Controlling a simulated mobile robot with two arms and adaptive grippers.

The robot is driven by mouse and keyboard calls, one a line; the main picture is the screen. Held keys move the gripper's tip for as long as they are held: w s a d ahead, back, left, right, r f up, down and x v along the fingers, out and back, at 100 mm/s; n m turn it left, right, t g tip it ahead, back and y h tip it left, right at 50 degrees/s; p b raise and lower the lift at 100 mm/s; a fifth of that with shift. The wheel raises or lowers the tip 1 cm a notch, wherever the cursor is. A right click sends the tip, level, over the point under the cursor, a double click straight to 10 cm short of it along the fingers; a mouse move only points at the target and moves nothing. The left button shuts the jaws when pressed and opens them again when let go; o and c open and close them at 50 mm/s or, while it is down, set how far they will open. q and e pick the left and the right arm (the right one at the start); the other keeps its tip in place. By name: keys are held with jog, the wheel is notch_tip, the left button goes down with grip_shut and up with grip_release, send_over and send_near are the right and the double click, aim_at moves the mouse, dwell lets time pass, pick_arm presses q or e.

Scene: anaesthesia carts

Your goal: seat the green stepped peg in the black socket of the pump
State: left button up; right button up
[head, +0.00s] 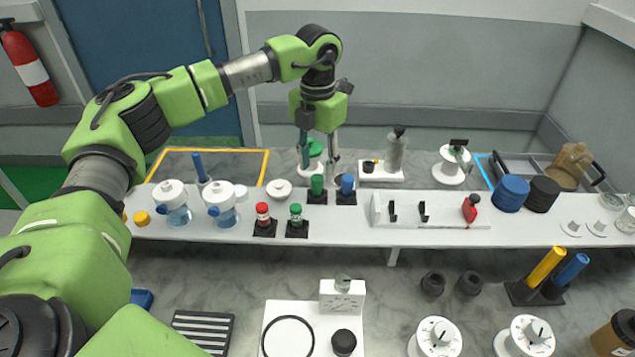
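A green peg (317,183) stands upright in a small black block on the white shelf, beside a blue peg (347,184) in a similar block. My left gripper (319,165) points down just above and behind the green peg, its fingers apart. A green-topped piece (315,148) on a round white base shows between the fingers; I cannot tell whether they touch it. A white base with a grey cylinder (395,150) and a small black ring (369,167) stands right of the gripper; whether this is the pump with its socket is unclear. My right gripper is out of view.
Red-capped (263,214) and green-capped (296,214) vials stand in front. White-lidded jars (221,201) are at left. A white unit (342,298) with a black round part (343,342) sits on the lower counter.

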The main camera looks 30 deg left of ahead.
aim_at(317, 177)
pick_arm(q)
jog(key=shift+f, duration=0.3)
notch_tip(317, 177, down, 4)
jog(key=shift+a+r+p, duration=0.15)
jog(key=shift+r+p, duration=0.1)
jog(key=shift+p, duration=0.95)
jog(key=shift+f, duration=0.55)
jog(key=c, duration=1)
